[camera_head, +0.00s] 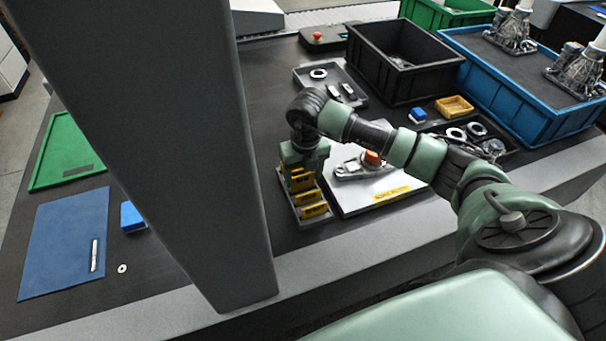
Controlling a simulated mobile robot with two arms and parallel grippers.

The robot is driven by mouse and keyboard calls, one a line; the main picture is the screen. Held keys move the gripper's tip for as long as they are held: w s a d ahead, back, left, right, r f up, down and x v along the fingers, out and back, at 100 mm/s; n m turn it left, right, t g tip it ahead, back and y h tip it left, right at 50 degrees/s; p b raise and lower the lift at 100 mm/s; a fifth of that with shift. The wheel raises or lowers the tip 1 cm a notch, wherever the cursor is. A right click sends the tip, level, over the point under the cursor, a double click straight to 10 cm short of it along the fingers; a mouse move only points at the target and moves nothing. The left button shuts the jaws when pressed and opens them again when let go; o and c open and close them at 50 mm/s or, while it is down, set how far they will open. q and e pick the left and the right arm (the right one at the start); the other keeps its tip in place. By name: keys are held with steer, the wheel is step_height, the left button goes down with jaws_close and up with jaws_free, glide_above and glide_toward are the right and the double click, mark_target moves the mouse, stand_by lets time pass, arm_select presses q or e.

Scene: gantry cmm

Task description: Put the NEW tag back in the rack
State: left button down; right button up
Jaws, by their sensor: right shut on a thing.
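The tag rack (327,220) is a narrow grey tray on the table with several yellow tags standing in a row. The front tag (315,211) shows clearly; dark lettering on the tags is too small to read. My right gripper (298,172) points down over the back end of the rack and is shut on a tag there. That tag is mostly hidden by the gripper and the tags in front, so I cannot tell whether it is seated or just above its slot. My left gripper is not in view.
A white plate (352,207) with a metal part lies right of the rack, under my right arm. Behind are a grey tray (359,100), a black bin (383,75) and a blue bin (487,93). A large grey column (190,130) blocks the left-centre view. A blue mat (60,240) lies left.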

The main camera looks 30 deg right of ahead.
mark_target(303, 175)
steer(key=shift+f, duration=0.45)
steer(key=shift+f+b, duration=0.2)
steer(key=shift+b, duration=0.25)
steer(key=shift+f+b, duration=0.3)
steer(key=shift+f, duration=0.1)
steer(key=o, duration=1.6)
steer(key=shift+r, duration=0.15)
steer(key=shift+r+p, duration=2.4)
steer(key=shift+r, duration=0.95)
